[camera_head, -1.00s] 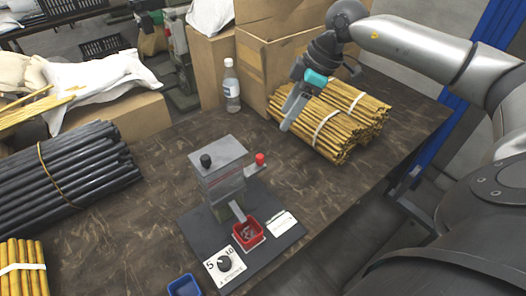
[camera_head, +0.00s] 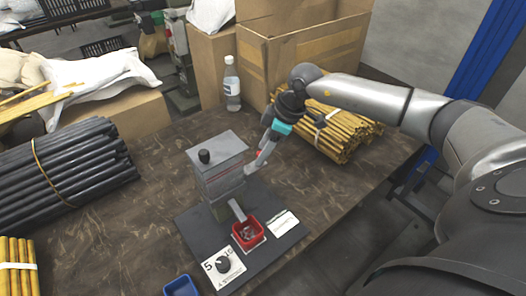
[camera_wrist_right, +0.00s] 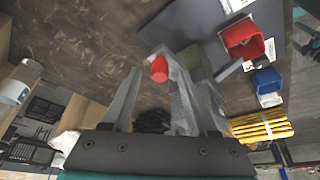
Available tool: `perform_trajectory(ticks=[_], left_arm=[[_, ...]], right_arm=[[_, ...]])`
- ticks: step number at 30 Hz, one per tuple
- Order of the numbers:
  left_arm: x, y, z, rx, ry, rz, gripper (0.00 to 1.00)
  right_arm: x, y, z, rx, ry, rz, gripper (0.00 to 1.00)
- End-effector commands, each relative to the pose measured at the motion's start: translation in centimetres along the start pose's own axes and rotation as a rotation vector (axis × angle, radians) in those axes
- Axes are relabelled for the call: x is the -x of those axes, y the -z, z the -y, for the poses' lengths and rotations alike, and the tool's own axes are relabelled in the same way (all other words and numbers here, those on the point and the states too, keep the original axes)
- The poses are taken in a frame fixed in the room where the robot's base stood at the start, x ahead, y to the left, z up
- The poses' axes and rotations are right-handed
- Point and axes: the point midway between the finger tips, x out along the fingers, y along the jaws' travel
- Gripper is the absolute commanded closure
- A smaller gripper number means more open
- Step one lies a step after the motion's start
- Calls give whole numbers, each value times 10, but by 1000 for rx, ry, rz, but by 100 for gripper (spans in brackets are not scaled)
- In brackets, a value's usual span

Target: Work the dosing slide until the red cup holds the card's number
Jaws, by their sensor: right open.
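My right gripper (camera_head: 253,168) is at the device's right side, open. In the right wrist view the slide's red knob (camera_wrist_right: 158,68) shows between the fingers, with no clear grip on it. The head view mostly hides this knob. My left gripper is out of view.
A dial (camera_head: 222,265) marked 5 and 10 sits at the plate's front. A blue cup (camera_head: 181,287) stands at the front edge of the view. Bundled yellow rods (camera_head: 340,135), black rods (camera_head: 60,170) and a bottle (camera_head: 232,85) surround the device. Bare table lies behind it.

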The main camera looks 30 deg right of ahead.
Motion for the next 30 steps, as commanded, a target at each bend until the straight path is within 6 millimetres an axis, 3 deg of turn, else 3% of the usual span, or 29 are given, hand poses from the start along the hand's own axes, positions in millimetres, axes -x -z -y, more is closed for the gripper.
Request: perform_trajectory(ticks=[11, 26, 30], left_arm=[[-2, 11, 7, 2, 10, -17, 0], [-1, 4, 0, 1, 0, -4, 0], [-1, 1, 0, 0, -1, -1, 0]], right_arm=[[-5, 0, 0, 1, -2, 0, 42], [-5, 0, 0, 1, -1, 0, 98], [-5, 0, 0, 1, -1, 0, 100]])
